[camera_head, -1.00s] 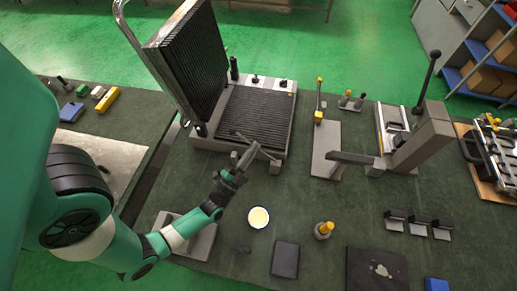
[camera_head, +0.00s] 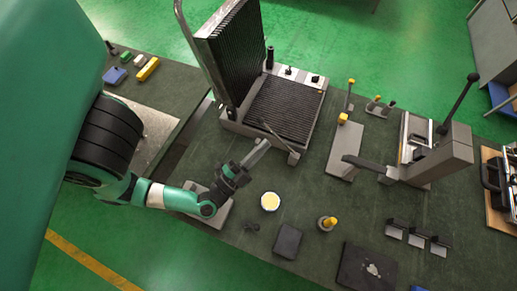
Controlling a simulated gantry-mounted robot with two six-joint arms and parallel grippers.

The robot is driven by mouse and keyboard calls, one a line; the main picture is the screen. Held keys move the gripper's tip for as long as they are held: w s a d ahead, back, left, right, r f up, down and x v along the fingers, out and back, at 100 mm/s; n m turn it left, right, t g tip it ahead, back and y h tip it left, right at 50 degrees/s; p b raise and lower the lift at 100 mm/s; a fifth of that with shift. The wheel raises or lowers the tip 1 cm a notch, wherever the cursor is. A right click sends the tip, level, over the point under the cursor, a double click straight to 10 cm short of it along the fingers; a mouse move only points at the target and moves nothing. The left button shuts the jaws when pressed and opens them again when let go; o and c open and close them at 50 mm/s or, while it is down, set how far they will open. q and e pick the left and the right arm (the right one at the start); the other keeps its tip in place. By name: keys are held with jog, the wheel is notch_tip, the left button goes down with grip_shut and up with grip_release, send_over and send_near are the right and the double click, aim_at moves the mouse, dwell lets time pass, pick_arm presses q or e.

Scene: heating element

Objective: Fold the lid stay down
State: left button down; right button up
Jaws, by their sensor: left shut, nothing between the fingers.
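The ribbed press stands with its lid (camera_head: 232,55) raised at the left and its dark ribbed lower plate (camera_head: 283,108) exposed. A thin rod, which looks like the lid stay (camera_head: 280,135), slants from the front edge of the base down to a small block at the front right. My left gripper (camera_head: 266,144) is shut and empty, pointing up and right just in front of the base. Its tips are close to the rod's left side; I cannot tell whether they touch it. My right gripper is not in view.
A yellow-topped cup (camera_head: 270,201) and a dark block (camera_head: 287,242) stand in front. A lever press (camera_head: 440,158) stands at the right, with a grey plate (camera_head: 344,155) beside it. The green mat between has some free room.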

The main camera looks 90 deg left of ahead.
pick_arm(q)
jog(key=shift+s+d+r+p, duration=0.2)
jog(key=shift+s+d+r, duration=0.15)
jog(key=shift+d, duration=0.2)
jog(key=shift+s+d+r+p, duration=0.25)
jog(key=shift+s+d, duration=0.2)
jog(key=shift+d, duration=0.15)
jog(key=shift+s+d+r+p, duration=0.15)
jog(key=shift+s+d+r, duration=0.2)
jog(key=shift+d, duration=0.2)
jog(key=shift+s, duration=0.1)
